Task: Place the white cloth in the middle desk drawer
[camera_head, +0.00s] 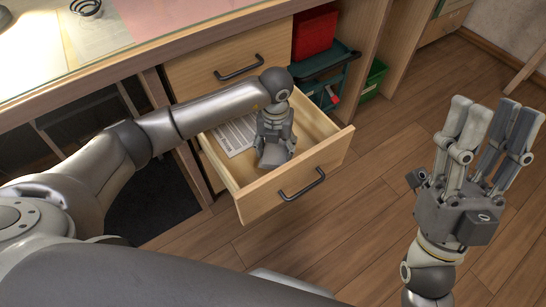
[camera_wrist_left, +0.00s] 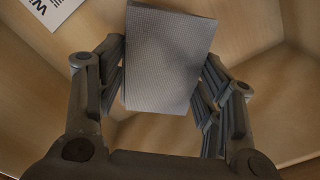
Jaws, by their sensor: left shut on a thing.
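The open desk drawer (camera_head: 262,202) is pulled out below a closed drawer. My left gripper (camera_head: 274,150) reaches down inside it, near its front panel. In the left wrist view my left gripper (camera_wrist_left: 165,92) is shut on the white cloth (camera_wrist_left: 172,58), a folded, textured rectangle that looks grey in the shade. The cloth is between the fingers, over the wooden drawer interior. I cannot tell whether it touches the drawer floor. My right gripper (camera_head: 493,118) is open and empty, raised above the floor at the right.
A printed paper (camera_head: 236,135) lies in the open drawer and also shows in the left wrist view (camera_wrist_left: 52,10). The closed drawer (camera_head: 230,68) is just above. A red box (camera_head: 314,33) and a green bin (camera_head: 375,78) stand right of the drawers. The wooden floor (camera_head: 345,225) in front is clear.

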